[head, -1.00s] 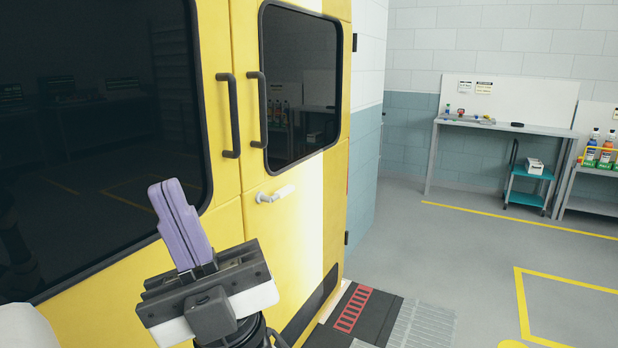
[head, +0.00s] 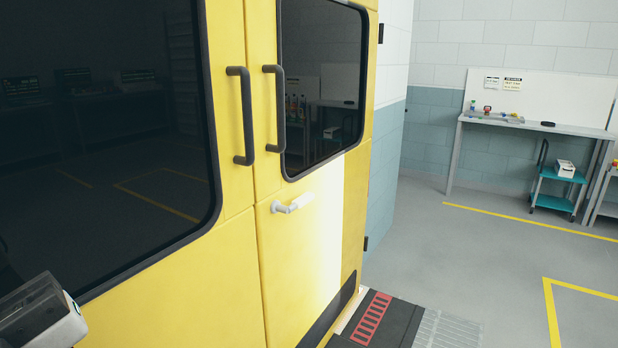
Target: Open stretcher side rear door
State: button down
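Two yellow rear doors stand shut, meeting at a vertical seam. The left door (head: 190,285) has a large dark window and a black vertical grab bar (head: 241,116). The right door (head: 290,255) has a smaller dark window, a black grab bar (head: 275,108) and a pale lever handle (head: 292,204) below that window. I cannot tell from the picture which door is the stretcher side. My gripper is out of view; only a grey and white piece, apparently of my arm, shows at the lower left corner. Nothing visible touches the handles.
A dark ramp or step with a red grille (head: 371,320) lies at the foot of the right door. Open grey floor with yellow lines spreads to the right. A workbench (head: 535,127) and a teal cart (head: 557,190) stand by the far wall.

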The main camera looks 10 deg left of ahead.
aim_at(311, 64)
jog(key=u, duration=0.25)
jog(key=i+l+z, duration=0.1)
jog(key=i+z, duration=0.2)
jog(key=i, duration=0.6)
